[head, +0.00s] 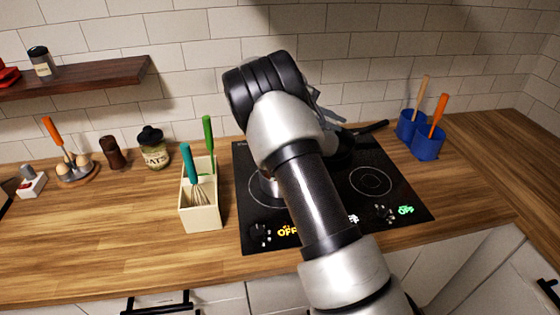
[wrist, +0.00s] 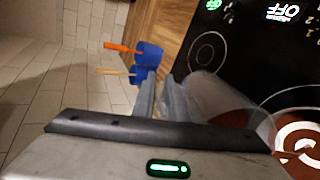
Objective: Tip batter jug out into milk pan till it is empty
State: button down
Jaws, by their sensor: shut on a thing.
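My gripper (wrist: 165,100) is shut on a clear, see-through jug (wrist: 208,95) in the wrist view. Brown batter shows inside or through the jug's lower part, and how much is in it I cannot tell. A round vessel with brown and pale contents (wrist: 301,146), apparently the milk pan, is cut off at the lower right, beside the jug. In the head view my arm hides the jug and most of a small metal pan (head: 268,187) on the hob. A grey part of my gripper (head: 326,110) shows past the arm.
The black hob (head: 410,205) has a dark frying pan (head: 343,145) at its back. Blue pots (head: 427,142) with utensils stand to the right. A cream utensil box (head: 201,212) stands left of the hob. The counter at front left is clear.

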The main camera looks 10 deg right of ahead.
jog(key=shift+a+r+h+b, duration=0.55)
jog(key=shift+a+r+h, duration=0.1)
jog(key=shift+r+h, duration=0.1)
